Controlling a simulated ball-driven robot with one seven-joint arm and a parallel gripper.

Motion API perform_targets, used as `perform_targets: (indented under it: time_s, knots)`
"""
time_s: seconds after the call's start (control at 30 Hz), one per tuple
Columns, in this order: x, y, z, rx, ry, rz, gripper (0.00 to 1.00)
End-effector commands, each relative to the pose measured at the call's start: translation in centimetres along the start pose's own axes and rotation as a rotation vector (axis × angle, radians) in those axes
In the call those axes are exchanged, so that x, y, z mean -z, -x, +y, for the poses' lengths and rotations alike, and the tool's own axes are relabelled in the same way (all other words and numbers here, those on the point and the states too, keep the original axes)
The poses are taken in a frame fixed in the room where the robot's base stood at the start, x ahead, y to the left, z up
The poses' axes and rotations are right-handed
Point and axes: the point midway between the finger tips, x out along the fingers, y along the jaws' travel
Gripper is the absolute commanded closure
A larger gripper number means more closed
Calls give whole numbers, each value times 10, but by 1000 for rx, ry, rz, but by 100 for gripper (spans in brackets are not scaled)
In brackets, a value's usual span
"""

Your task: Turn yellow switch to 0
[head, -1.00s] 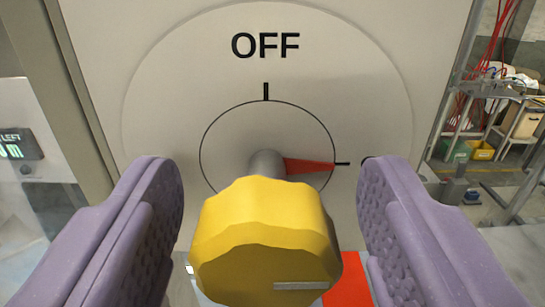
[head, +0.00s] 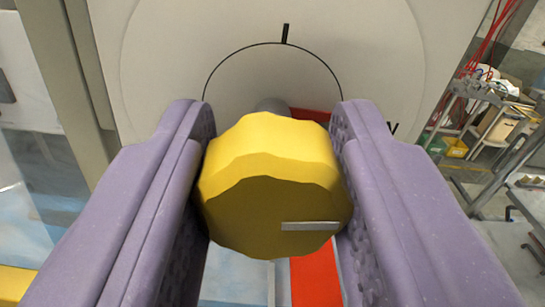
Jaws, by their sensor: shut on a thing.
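The yellow switch (head: 270,180) is a faceted knob on a grey shaft in front of a pale round dial plate (head: 180,50). A light line on the knob's face points right. A red pointer (head: 312,115) behind the knob is partly hidden by it and by my right finger. A black tick (head: 286,33) stands at the top of the dial circle, and another tick (head: 392,129) shows at the right. My gripper (head: 272,185) is shut on the yellow switch, with one purple padded finger on each side.
A red strip (head: 314,280) runs below the knob. A metal rack (head: 490,115) with bins and red cables stands at the right background. A yellow edge (head: 15,283) shows at the lower left.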

Motion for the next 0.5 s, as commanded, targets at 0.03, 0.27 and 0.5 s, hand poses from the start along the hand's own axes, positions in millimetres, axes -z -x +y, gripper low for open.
perform_targets:
  time_s: [0.03,0.27,0.5]
  knots:
    - [-2,0,0,-1,33,3,91]
    - [-3,0,-1,-1,238,5,91]
    - [-2,0,-2,-1,467,4,91]
